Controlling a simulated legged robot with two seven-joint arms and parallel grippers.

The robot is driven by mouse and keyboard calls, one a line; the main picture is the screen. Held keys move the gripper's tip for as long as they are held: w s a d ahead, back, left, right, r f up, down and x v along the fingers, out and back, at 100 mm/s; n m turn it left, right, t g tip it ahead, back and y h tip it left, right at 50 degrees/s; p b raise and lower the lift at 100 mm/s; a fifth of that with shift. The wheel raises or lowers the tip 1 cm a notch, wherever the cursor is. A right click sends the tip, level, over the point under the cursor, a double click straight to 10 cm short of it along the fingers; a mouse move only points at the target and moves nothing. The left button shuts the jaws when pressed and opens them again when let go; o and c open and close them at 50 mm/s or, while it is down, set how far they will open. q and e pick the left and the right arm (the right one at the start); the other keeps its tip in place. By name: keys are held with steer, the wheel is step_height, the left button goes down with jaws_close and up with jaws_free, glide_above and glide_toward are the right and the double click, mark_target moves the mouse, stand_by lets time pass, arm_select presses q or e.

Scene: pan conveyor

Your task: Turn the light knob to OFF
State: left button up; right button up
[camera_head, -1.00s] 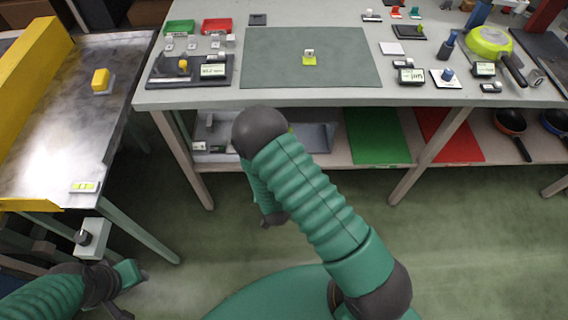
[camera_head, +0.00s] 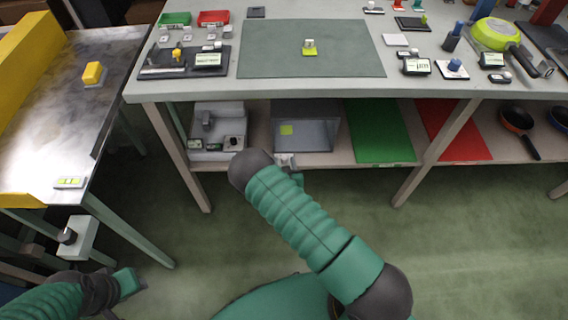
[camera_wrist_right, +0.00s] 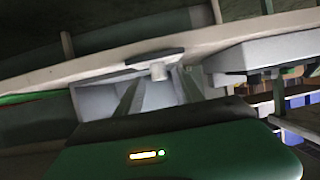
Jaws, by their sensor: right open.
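My right gripper (camera_head: 287,161) is at the front edge of the lower shelf, in front of an open grey box (camera_head: 322,135), partly hidden by my arm. In the right wrist view its two fingers (camera_wrist_right: 160,88) are apart and empty, and a small pale cylinder (camera_wrist_right: 158,71) shows beyond them. I cannot tell whether this is the light knob. A grey device with a small dark knob (camera_head: 233,141) stands on the shelf to the left. Another dark knob (camera_head: 68,236) is on a pale box under the left table. My left gripper (camera_head: 132,284) is low at the left; its jaws are unclear.
The workbench (camera_head: 420,88) overhangs the lower shelf (camera_head: 375,172), and its legs stand on both sides. Green (camera_head: 378,130) and red (camera_head: 455,130) boards lie right of the grey box. A metal table (camera_head: 75,110) stands at the left. The floor between is clear.

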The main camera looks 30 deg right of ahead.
steer(key=shift+x, duration=0.95)
jaws_close()
